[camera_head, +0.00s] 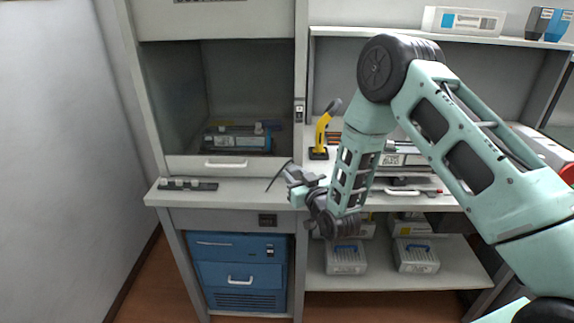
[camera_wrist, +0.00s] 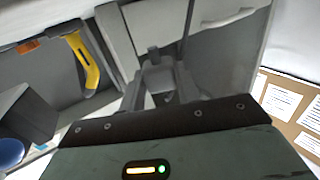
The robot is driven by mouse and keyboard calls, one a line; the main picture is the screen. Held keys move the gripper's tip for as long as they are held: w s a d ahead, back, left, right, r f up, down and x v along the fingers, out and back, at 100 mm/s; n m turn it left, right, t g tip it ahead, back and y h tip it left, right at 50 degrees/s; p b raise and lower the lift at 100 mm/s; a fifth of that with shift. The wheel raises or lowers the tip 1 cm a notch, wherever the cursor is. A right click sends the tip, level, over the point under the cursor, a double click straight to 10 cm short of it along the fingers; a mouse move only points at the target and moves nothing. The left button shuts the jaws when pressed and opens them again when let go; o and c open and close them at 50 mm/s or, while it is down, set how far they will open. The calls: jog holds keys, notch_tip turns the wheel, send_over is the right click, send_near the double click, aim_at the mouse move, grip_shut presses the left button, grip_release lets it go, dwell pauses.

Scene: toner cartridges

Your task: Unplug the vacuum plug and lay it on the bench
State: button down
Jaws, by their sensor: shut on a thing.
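My gripper (camera_head: 291,174) is above the front edge of the bench (camera_head: 236,190), near the middle of the head view. In the wrist view my gripper (camera_wrist: 160,88) is shut on a small dark grey plug (camera_wrist: 155,68), which sits between its two fingers. In the head view the plug is too small and dark to tell apart from the fingers; a thin dark strand slants down to the left there.
A fume hood stands behind, with cartridges (camera_head: 235,138) inside. A yellow-handled tool (camera_head: 323,130) stands in a dark holder right of my gripper. A flat dark strip (camera_head: 188,185) lies on the bench's left end. A blue cabinet (camera_head: 239,273) is below. Bench between strip and gripper is clear.

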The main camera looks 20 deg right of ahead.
jog(key=shift+w, duration=0.15)
jog(key=shift+f+b, duration=2.15)
jog(key=shift+f, duration=1.05)
jog(key=c, duration=0.9)
grip_release()
